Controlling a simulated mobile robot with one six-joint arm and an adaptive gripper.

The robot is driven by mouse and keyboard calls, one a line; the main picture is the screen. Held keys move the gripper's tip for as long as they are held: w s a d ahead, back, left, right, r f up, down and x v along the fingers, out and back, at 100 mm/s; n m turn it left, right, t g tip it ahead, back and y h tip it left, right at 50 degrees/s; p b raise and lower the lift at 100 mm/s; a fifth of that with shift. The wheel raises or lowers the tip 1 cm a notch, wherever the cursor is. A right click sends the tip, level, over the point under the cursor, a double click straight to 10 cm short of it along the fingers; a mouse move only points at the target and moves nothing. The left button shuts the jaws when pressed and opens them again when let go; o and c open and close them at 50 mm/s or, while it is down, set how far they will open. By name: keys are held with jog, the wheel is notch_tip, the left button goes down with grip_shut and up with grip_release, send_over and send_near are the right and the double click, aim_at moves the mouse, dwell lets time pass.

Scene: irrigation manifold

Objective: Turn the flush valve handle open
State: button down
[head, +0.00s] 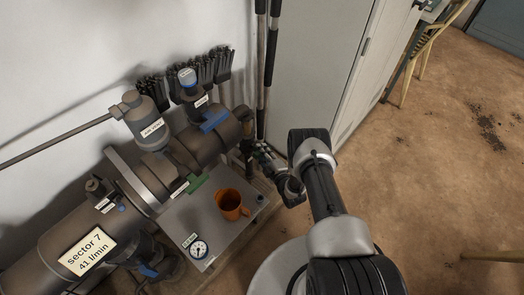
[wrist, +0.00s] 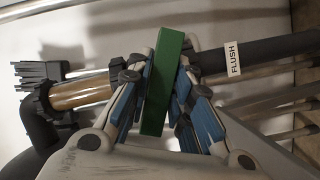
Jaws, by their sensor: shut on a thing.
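In the wrist view the flush valve handle is a green bar (wrist: 164,85) lying crosswise over a dark pipe. A white FLUSH label (wrist: 233,59) is on the pipe to its right. My gripper (wrist: 167,72) has its blue-padded fingers closed on both sides of the bar. In the head view my gripper (head: 257,156) is at the right end of the manifold, low beside the big pipe. The handle it holds cannot be made out there.
Another green handle (head: 197,184) and a blue handle (head: 214,121) sit on the manifold. An orange mug (head: 231,204) stands on a grey panel near a gauge (head: 198,249). A grey cabinet (head: 318,60) stands behind. The floor (head: 440,170) to the right is mostly clear.

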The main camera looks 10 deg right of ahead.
jog(key=m+g, duration=0.1)
jog(key=m, duration=0.1)
jog(key=shift+m+y, duration=0.3)
jog(key=shift+m, duration=0.1)
jog(key=m+g+y+b, duration=0.1)
jog(key=m+g, duration=0.1)
jog(key=shift+m, duration=0.3)
jog(key=m+g+y, duration=0.1)
jog(key=m+y, duration=0.1)
jog(key=m, duration=0.1)
jog(key=shift+m+g+b, duration=0.3)
jog(key=shift+g+b, duration=0.05)
jog(key=shift+g, duration=0.05)
jog(key=c, duration=1.5)
grip_release()
